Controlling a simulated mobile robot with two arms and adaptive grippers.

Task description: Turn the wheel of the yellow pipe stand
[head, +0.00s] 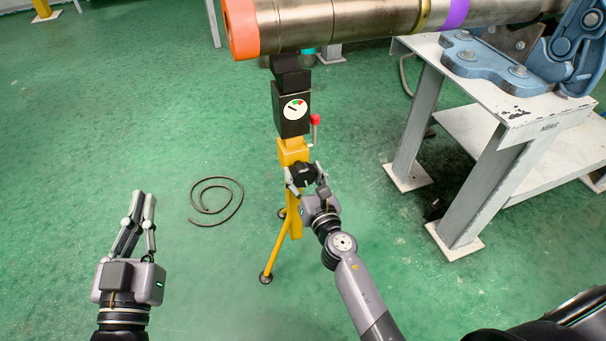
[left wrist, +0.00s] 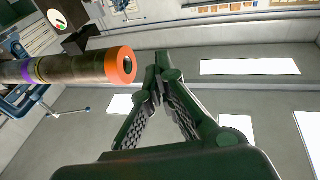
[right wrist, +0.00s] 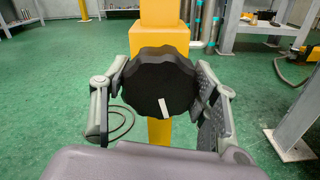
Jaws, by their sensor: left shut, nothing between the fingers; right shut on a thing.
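The yellow pipe stand (head: 294,153) stands upright on the floor under the end of a metal pipe (head: 340,22). Its black wheel (head: 302,174) is on the near side, below a black box with a gauge (head: 293,108). My right gripper (head: 307,181) is shut on the wheel. The right wrist view shows the wheel (right wrist: 160,82) between the two fingers, with a white mark at its lower right edge. My left gripper (head: 139,197) is shut and empty, raised over the open floor at the left. The left wrist view shows its fingertips together (left wrist: 163,72).
A white metal table (head: 510,118) with a blue pipe vise (head: 482,60) stands to the right. A dark coiled cable (head: 217,201) lies on the green floor left of the stand. A red-knobbed lever (head: 315,121) sticks out beside the gauge box. The floor at left is mostly clear.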

